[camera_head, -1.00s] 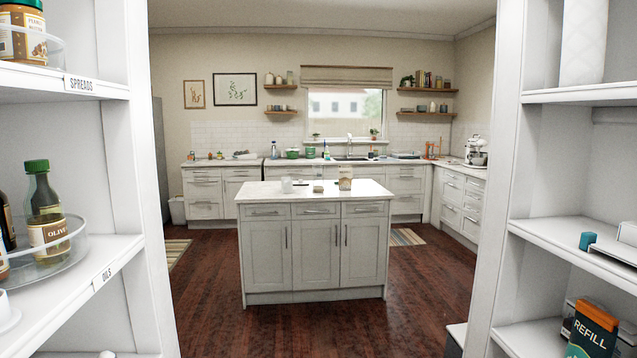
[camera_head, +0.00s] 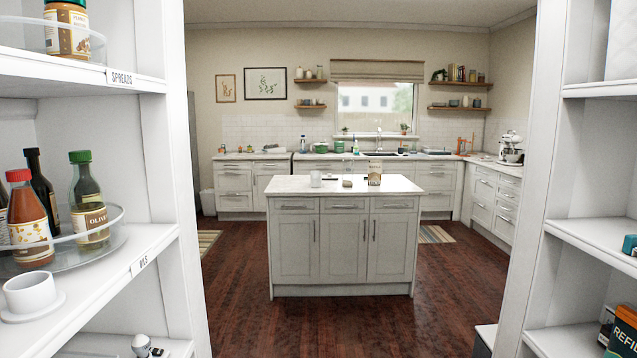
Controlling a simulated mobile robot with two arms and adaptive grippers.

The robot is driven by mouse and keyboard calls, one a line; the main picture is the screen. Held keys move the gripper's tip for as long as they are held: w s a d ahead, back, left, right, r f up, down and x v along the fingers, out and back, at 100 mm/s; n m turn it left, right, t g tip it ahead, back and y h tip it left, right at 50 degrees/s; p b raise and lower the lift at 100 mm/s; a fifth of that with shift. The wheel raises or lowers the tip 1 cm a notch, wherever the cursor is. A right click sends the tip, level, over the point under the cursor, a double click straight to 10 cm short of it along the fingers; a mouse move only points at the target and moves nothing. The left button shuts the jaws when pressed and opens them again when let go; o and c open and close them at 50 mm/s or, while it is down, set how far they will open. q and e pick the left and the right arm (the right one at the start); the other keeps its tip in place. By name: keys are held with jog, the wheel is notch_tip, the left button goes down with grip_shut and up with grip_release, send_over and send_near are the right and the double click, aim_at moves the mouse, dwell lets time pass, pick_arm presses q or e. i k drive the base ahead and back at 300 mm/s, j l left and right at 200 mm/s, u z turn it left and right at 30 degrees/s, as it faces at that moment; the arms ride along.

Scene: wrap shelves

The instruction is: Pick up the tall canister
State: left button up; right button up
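I cannot tell for sure which thing is the tall canister. A small upright tan and white container (camera_head: 374,172) stands on the kitchen island, too far away to read. A white mug-like thing (camera_head: 315,179) and a small low brown item (camera_head: 347,183) are left of it on the same top. Neither of my grippers is in view.
Pantry shelves frame the view. The left shelves hold a spreads jar (camera_head: 67,28), sauce bottle (camera_head: 29,219), olive oil bottle (camera_head: 88,201) and white cup (camera_head: 30,292). The right shelves hold a refill box (camera_head: 622,335). The island (camera_head: 343,248) stands ahead, with open wooden floor (camera_head: 240,310) before it.

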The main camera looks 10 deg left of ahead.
aim_at(348, 169)
jog(key=i+z, duration=0.2)
jog(key=i, duration=1.8)
jog(key=i+l, duration=0.1)
jog(key=i, duration=2.65)
jog(key=i+l+u, duration=0.1)
jog(key=i, duration=1.3)
